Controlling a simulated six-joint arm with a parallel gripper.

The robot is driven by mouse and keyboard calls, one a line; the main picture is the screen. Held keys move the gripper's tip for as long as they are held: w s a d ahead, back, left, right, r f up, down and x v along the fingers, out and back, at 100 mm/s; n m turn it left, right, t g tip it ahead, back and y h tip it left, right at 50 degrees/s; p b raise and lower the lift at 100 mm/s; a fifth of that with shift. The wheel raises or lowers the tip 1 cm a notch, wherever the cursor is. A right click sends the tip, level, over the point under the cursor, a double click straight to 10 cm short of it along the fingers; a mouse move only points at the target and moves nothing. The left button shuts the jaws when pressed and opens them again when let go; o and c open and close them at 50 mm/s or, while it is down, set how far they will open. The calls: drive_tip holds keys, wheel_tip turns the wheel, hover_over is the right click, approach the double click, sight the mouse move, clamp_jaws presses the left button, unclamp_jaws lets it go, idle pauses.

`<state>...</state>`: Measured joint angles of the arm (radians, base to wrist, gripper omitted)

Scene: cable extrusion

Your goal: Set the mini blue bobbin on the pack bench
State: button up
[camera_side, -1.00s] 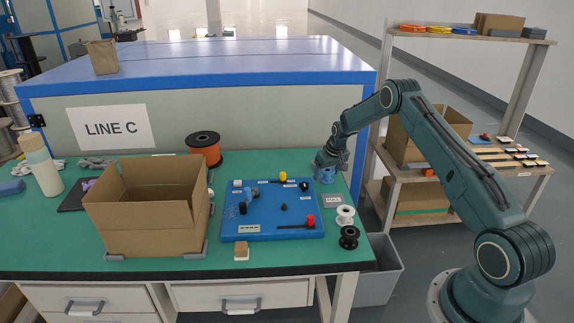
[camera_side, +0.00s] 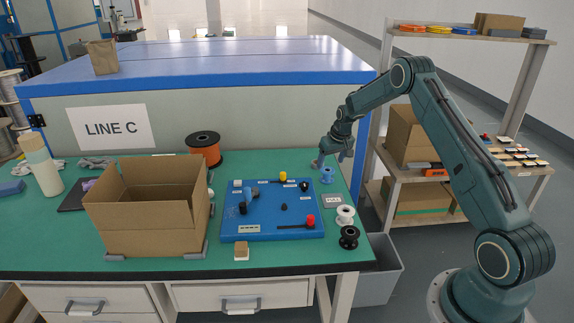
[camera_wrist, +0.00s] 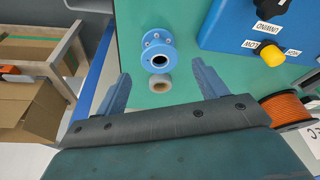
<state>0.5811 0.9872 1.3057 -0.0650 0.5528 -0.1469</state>
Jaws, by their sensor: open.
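The mini blue bobbin (camera_side: 327,175) stands upright on the green-topped bench (camera_side: 235,168) at its right end, beyond the blue panel. In the wrist view the same blue bobbin (camera_wrist: 157,51) stands on the green surface, seen from above with its dark bore showing. My gripper (camera_side: 333,160) is just above the bobbin and apart from it. In the wrist view my gripper (camera_wrist: 161,68) is open, one finger on each side, with nothing between them touching. I see no label naming a pack bench.
A small pale round piece (camera_wrist: 159,84) lies beside the bobbin. The blue control panel (camera_side: 270,213), an open carton (camera_side: 150,225) and an orange spool (camera_side: 204,150) share the bench. White (camera_side: 345,215) and black (camera_side: 349,237) bobbins stand near the right edge.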

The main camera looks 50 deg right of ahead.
drive_tip(key=shift+v, duration=3)
drive_tip(key=s+a+r+n, duration=0.1)
drive_tip(key=s+a+r, duration=0.3)
drive_tip(key=a+r, duration=0.3)
drive_tip(key=s+a+r+t, duration=0.1)
drive_tip(key=s+a+r, duration=0.3)
drive_tip(key=a+r, duration=0.35)
drive_tip(key=s+a+r+n, duration=0.1)
drive_tip(key=s+a+r, duration=0.3)
drive_tip(key=a+r, duration=0.35)
drive_tip(key=s+a+n, duration=0.1)
drive_tip(key=s+a, duration=0.4)
drive_tip(key=s, duration=0.6)
drive_tip(key=s+a+n+t+y, duration=0.1)
drive_tip(key=s+a, duration=0.5)
drive_tip(key=s, duration=0.5)
drive_tip(key=shift+s+r, duration=0.25)
drive_tip(key=shift+r, duration=0.05)
